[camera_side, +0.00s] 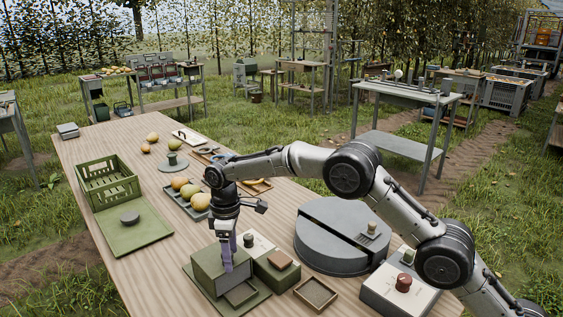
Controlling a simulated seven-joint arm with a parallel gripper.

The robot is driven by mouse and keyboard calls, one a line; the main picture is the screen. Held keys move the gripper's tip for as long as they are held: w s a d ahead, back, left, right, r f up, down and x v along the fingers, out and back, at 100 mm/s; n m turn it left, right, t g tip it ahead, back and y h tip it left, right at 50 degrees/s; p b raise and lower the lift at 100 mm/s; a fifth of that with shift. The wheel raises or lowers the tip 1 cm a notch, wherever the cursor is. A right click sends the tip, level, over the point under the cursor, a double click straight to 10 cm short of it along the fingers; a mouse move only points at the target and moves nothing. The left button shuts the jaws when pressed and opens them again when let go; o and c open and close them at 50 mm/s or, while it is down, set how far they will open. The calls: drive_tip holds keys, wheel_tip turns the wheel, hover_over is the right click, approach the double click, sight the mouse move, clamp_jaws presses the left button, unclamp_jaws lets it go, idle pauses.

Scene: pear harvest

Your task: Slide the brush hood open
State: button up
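An olive-green box (208,273), which looks like the brush hood, stands on a green base plate (257,300) at the near edge of the table. A lower recessed part (241,293) shows at its right front. My gripper (228,262) points down at the box's right side, with its pale purple fingers in front of or against the box. I cannot tell whether they touch it or grip anything. The gap between the fingertips is not clear. The inside of the hood is hidden.
A green block with a brown pad (278,272) stands close on the right, with a small wooden tray (316,293) beside it. A grey round turntable (325,249) and a white control box (382,297) are farther right. A green crate (97,187) and a pear tray (176,201) lie behind.

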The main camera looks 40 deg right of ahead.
drive_tip(key=s, duration=0.5)
wheel_tip(320, 180, up, 18)
drive_tip(key=d, duration=0.2)
drive_tip(key=s+d+r+m+t, duration=0.1)
drive_tip(key=s+d+r+t, duration=0.1)
drive_tip(key=s+d+r, duration=0.2)
drive_tip(key=shift+s+d+r, duration=0.3)
drive_tip(key=shift+s+r, duration=0.85)
drive_tip(key=shift+r, duration=1.05)
drive_tip(key=shift+r, duration=0.15)
drive_tip(key=w+a+f+n+g, duration=0.1)
drive_tip(key=w+a+f, duration=0.25)
drive_tip(key=f, duration=0.35)
drive_tip(key=w+a+f+g, duration=0.1)
drive_tip(key=w+a+f, duration=0.25)
drive_tip(key=f, duration=0.25)
wheel_tip(320, 180, down, 14)
drive_tip(key=shift+w+d, duration=0.2)
drive_tip(key=shift+w, duration=0.05)
drive_tip(key=shift+r, duration=0.1)
drive_tip(key=shift+c, duration=0.3)
